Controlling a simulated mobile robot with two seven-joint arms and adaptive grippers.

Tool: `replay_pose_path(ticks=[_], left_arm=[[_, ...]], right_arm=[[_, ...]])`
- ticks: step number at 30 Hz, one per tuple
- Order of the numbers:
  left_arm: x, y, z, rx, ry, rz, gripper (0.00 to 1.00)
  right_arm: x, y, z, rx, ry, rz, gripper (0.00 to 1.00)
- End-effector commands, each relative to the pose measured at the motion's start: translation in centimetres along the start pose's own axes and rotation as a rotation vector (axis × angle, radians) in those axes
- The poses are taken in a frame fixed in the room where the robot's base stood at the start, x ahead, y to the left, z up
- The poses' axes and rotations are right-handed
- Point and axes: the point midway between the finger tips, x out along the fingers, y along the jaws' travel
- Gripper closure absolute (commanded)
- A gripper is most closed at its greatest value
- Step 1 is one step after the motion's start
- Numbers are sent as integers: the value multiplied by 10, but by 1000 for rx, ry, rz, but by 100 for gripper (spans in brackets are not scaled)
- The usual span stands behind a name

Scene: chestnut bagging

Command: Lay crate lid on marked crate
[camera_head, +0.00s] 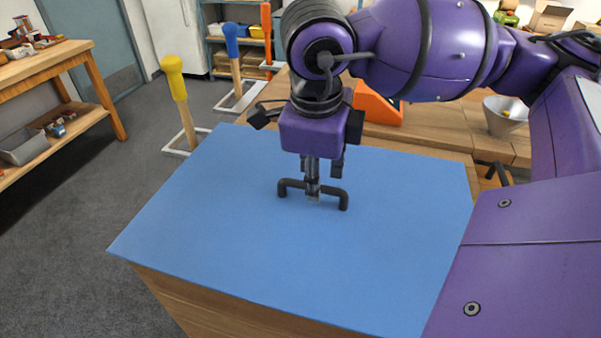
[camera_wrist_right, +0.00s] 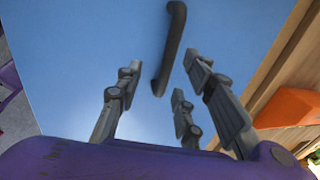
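The crate lid (camera_head: 230,235) is a large flat blue panel with a dark bar handle (camera_head: 332,191) near its middle. It lies roughly level over a wooden body (camera_head: 240,300); I cannot tell whether this is a crate, and no mark shows. My right gripper (camera_head: 313,190) points down at the handle, its fingertips at the bar. In the right wrist view, my right gripper's fingers (camera_wrist_right: 160,88) stand apart, with the handle (camera_wrist_right: 172,45) in line with the gap between them. Contact cannot be made out. My left gripper is not in view.
A wooden table (camera_head: 440,125) stands behind the lid, with an orange wedge-shaped thing (camera_head: 378,108) and a metal bowl (camera_head: 505,115). Yellow (camera_head: 178,85) and blue (camera_head: 232,45) topped posts stand at the back left. A wooden workbench (camera_head: 45,65) is far left; grey floor lies between.

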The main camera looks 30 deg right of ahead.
Motion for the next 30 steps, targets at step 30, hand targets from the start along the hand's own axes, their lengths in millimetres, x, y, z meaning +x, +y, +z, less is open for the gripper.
replay_pose_path(ticks=[30], left_arm=[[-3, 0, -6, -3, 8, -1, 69]], right_arm=[[48, -6, 1, 2, -1, 1, 100]])
